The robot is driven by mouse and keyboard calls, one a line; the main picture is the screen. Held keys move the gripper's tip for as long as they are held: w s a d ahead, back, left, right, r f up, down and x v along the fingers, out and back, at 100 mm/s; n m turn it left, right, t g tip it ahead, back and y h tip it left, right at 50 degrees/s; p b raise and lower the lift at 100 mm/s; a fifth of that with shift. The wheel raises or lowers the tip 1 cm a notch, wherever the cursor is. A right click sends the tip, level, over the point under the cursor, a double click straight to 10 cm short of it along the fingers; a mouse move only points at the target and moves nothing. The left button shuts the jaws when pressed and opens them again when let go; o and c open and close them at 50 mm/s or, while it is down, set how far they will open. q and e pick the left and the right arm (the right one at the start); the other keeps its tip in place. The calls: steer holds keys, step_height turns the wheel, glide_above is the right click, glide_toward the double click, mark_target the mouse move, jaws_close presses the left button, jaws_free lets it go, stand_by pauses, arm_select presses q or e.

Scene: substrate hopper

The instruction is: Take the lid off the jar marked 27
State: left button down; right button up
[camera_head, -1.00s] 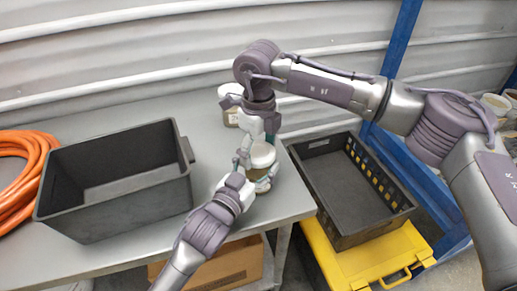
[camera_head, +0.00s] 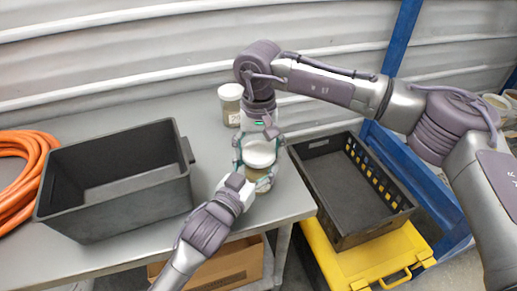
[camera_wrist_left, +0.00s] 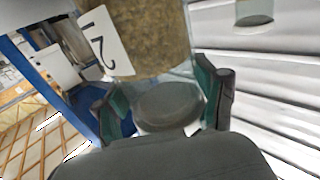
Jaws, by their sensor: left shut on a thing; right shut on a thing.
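The jar marked 27 (camera_head: 257,174) stands near the right front part of the table, with brown contents and a white lid (camera_head: 260,153) at its top. In the left wrist view the jar (camera_wrist_left: 155,40) appears upside down, with part of its label (camera_wrist_left: 103,42). My left gripper (camera_head: 262,184) is shut on the jar from the front; its fingers (camera_wrist_left: 165,100) are on both sides of it. My right gripper (camera_head: 259,149) comes from above and is shut on the lid, one finger each side. I cannot tell whether a gap lies between lid and jar.
A second lidded jar (camera_head: 231,104) stands behind, its label hard to read. A dark grey bin (camera_head: 118,209) and an orange hose (camera_head: 22,172) are on the left. A black crate (camera_head: 345,232) rests on a yellow box (camera_head: 372,272) right of the table (camera_head: 208,134).

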mark_target(259, 151)
arm_select(q)
steer(key=shift+f, duration=0.1)
arm_select(e)
steer(key=n, duration=0.3)
stand_by(0.5)
steer(key=shift+r, duration=1.05)
steer(key=shift+r, duration=0.15)
steer(key=shift+r, duration=1.9)
arm_select(q)
jaws_free()
steer(key=shift+s, duration=0.1)
